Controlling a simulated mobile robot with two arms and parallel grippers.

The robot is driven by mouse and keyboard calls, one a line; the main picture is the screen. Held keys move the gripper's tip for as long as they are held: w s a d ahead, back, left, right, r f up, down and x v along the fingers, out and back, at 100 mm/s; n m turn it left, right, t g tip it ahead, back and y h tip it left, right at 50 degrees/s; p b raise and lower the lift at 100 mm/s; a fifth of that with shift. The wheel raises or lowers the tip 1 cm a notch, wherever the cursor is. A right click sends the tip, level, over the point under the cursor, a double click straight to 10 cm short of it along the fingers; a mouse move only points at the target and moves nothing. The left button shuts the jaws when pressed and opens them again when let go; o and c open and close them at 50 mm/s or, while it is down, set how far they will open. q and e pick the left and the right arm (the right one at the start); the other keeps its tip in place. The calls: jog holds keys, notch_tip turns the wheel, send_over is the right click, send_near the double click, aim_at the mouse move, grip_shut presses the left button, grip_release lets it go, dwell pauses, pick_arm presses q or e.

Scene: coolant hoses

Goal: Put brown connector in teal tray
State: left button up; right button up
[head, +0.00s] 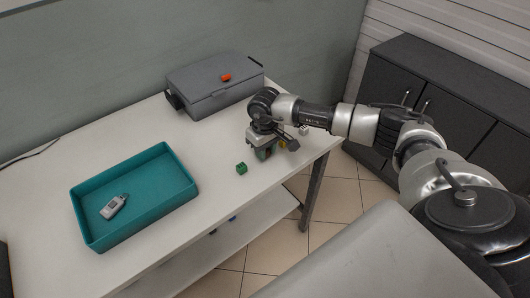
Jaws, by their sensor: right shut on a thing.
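The teal tray (181,157) lies on the left part of the white table, with a small grey-white device inside it. My right gripper (264,154) points down low over the table, to the right of the tray and in front of the grey case. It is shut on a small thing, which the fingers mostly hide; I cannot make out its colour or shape. I cannot pick out the brown connector anywhere for certain. My left gripper is not in view.
A green block (241,168) lies just left of my right gripper.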

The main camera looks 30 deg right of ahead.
jog(key=shift+c, duration=0.7)
jog(key=shift+r, duration=0.15)
jog(key=shift+r, duration=0.2)
notch_tip(320, 180, up, 4)
jog(key=shift+f+b, duration=0.15)
jog(key=shift+b, duration=0.15)
jog(key=s+d+r, duration=0.1)
jog(key=s+r, duration=0.5)
jog(key=s, duration=0.5)
jog(key=shift+s+d+r+b, duration=0.25)
jog(key=shift+d+r+b, duration=0.1)
jog(key=shift+d, duration=0.05)
